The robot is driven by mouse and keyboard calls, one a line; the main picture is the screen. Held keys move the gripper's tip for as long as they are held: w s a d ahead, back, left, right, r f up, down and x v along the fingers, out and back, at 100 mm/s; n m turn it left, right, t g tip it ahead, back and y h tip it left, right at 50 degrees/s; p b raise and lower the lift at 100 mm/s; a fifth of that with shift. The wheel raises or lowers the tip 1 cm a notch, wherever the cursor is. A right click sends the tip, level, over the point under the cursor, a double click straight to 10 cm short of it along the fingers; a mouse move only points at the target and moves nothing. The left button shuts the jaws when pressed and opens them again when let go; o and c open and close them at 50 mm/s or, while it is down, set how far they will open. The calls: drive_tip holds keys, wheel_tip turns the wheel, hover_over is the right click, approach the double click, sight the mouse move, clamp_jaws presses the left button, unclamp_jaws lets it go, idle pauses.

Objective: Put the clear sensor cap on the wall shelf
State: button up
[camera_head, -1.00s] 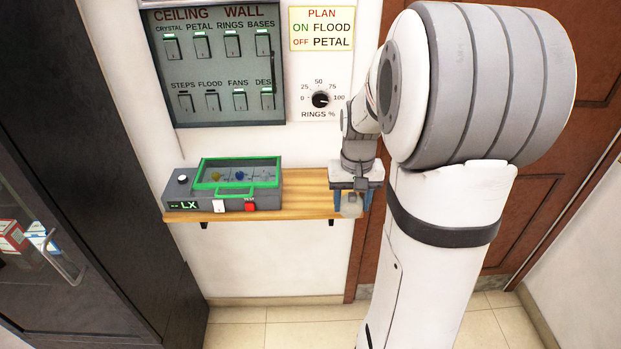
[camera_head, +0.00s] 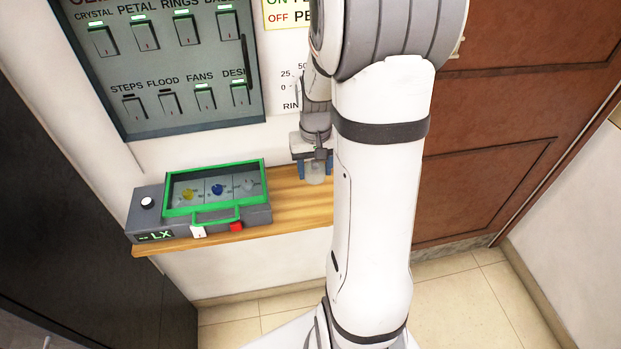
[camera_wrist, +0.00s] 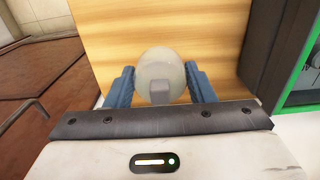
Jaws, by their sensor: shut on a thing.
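My gripper (camera_head: 315,169) is shut on the clear sensor cap (camera_wrist: 160,68), a pale, see-through round piece with a small grey block at its near side. The cap sits between the two blue fingers in the wrist view. In the head view the cap (camera_head: 315,178) shows faintly between the fingertips. The wooden wall shelf (camera_head: 290,214) lies below it, and its planks (camera_wrist: 105,35) fill the background behind the cap in the wrist view. I cannot tell whether the cap touches the shelf. My arm hides the shelf's right end in the head view.
A grey case (camera_head: 180,229) with a green-framed clear lid takes up the left of the shelf; yellow, blue and clear pieces show inside. A switch panel (camera_head: 160,75) hangs above. A dark cabinet (camera_head: 70,230) stands left, a brown door (camera_head: 500,130) right. Bare shelf lies right of the case.

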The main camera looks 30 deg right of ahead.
sight(315, 190)
drive_tip(key=shift+f, duration=2.25)
drive_tip(key=shift+s, duration=0.1)
drive_tip(key=shift+f, duration=0.25)
drive_tip(key=o, duration=0.9)
drive_tip(key=shift+r, duration=0.1)
drive_tip(key=shift+o, duration=0.2)
wheel_tip(315, 190, up, 12)
drive_tip(key=shift+a+r, duration=0.1)
drive_tip(key=s+a+r+n+t, duration=0.1)
drive_tip(key=s+a+r, duration=0.1)
drive_tip(key=s+a, duration=0.4)
drive_tip(key=s+a+r+n+t, duration=0.2)
drive_tip(key=s+a+r, duration=0.1)
drive_tip(key=s+a, duration=0.3)
drive_tip(key=shift+s+a+r, duration=0.35)
drive_tip(key=shift+s, duration=0.2)
